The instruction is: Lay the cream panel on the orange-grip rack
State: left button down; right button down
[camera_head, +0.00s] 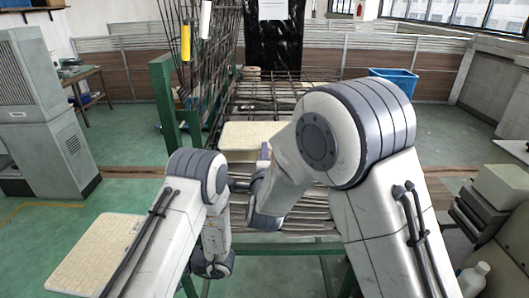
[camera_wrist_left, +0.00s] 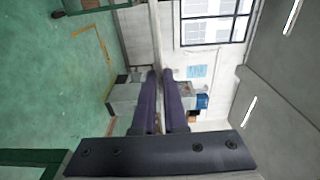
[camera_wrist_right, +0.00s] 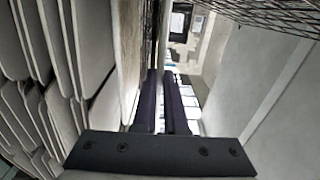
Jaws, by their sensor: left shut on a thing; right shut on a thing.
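A cream panel (camera_head: 95,258) lies flat at the lower left of the head view, partly behind my left arm. My left gripper is hidden in the head view. In the left wrist view my left gripper (camera_wrist_left: 160,74) is shut on a thin panel seen edge-on. A second cream panel (camera_head: 248,134) is flat over a slatted rack (camera_head: 305,212) at the centre. The right wrist view shows this panel (camera_wrist_right: 128,50) beside the fingers. A yellow-orange grip (camera_head: 186,42) hangs by a green post (camera_head: 163,100).
A white grip (camera_head: 205,18) hangs beside the yellow-orange one. A wire mesh (camera_head: 215,65) stands behind the green post. A grey cabinet (camera_head: 45,120) is at the left, a blue bin (camera_head: 393,80) at the back right. Green floor is clear between cabinet and rack.

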jog(key=shift+f+b, duration=0.2)
jog(key=shift+b, duration=0.1)
dwell(0.6)
jog(key=c, duration=0.9)
grip_release()
jog(key=shift+f+b, duration=0.45)
jog(key=shift+b, duration=0.35)
